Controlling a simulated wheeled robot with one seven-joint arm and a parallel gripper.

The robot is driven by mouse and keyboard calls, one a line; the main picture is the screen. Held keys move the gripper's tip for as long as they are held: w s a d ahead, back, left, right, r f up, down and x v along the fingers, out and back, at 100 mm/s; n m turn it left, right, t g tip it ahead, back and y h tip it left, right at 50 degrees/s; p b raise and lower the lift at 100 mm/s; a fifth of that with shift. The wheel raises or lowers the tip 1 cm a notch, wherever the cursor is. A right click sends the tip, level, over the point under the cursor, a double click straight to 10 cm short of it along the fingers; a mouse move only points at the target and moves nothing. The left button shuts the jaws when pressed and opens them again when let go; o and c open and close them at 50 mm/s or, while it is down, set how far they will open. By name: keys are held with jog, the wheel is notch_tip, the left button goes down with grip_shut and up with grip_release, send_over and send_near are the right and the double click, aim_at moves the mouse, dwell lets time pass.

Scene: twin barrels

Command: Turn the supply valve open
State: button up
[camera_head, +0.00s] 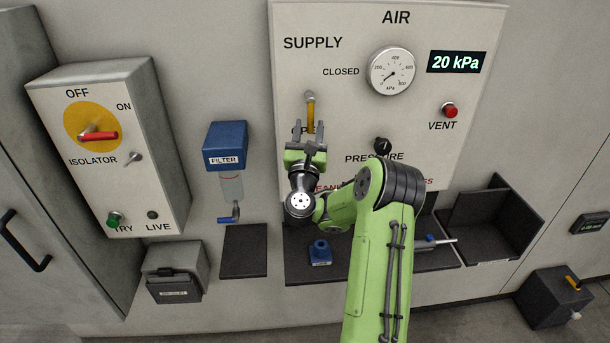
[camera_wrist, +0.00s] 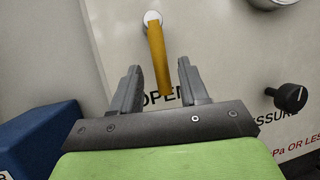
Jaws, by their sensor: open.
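The supply valve's yellow lever (camera_head: 310,114) hangs down from its pivot on the AIR panel (camera_head: 345,20), under the SUPPLY label. The lever points towards the OPEN label, away from CLOSED at its right. In the wrist view the lever (camera_wrist: 159,62) slants slightly from its silver pivot, and its lower end lies between my finger tips in the picture. My gripper (camera_head: 309,129) is open in front of the panel, fingers pointing up. In the wrist view my gripper (camera_wrist: 158,82) has one finger each side of the lever's end, with gaps visible on both sides.
A pressure gauge (camera_head: 391,71), a display (camera_head: 457,62) reading 20 kPa, a red VENT button (camera_head: 449,110) and a black pressure knob (camera_head: 382,146) are on the panel. A blue filter (camera_head: 225,143) and isolator box (camera_head: 110,145) stand left. Dark trays (camera_head: 490,222) lie below.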

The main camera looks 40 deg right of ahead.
jog(key=b+v, duration=0.9)
jog(key=v, duration=0.3)
jog(key=shift+f+b, duration=0.15)
jog(key=shift+b, duration=0.2)
jog(key=shift+s+a, duration=0.1)
